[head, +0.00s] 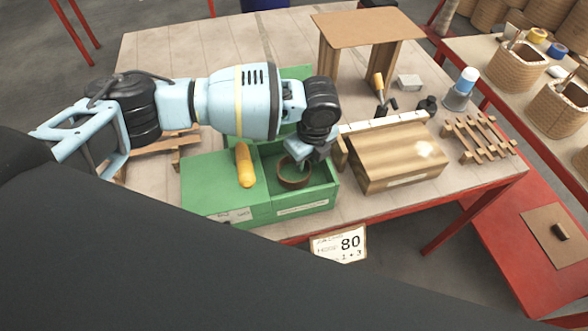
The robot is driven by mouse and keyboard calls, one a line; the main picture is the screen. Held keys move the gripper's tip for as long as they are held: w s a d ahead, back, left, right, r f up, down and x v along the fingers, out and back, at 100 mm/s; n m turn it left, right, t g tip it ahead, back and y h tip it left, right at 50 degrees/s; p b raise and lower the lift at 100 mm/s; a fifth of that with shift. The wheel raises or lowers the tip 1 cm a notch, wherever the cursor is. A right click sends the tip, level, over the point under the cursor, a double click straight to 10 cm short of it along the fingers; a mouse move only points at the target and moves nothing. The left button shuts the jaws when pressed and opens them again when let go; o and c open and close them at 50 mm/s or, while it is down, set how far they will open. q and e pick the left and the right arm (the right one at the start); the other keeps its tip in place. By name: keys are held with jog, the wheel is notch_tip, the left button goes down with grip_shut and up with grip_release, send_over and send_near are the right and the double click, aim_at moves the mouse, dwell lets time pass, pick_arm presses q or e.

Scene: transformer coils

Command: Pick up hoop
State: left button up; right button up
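The hoop is a brown ring (293,182) in the open right-hand compartment of a green box (332,190) near the table's front edge. My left arm reaches in from the left, and its gripper (302,160) points down at the hoop's far rim. The gripper overlaps that rim in the picture. Its fingertips are small and partly hidden, so I cannot tell whether they touch or grip the hoop. My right gripper is out of view.
An orange-yellow handled tool (244,165) lies on the green box's left part. A wooden block (400,157) stands close on the right, with a slatted rack (480,138) beyond. A brown stand (367,27) is at the back. A large dark shape covers the lower foreground.

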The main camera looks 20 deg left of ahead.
pick_arm(q)
jog(key=shift+c, duration=0.3)
grip_shut()
jog(key=shift+r, duration=0.1)
notch_tip(320, 180, up, 10)
dwell(0.5)
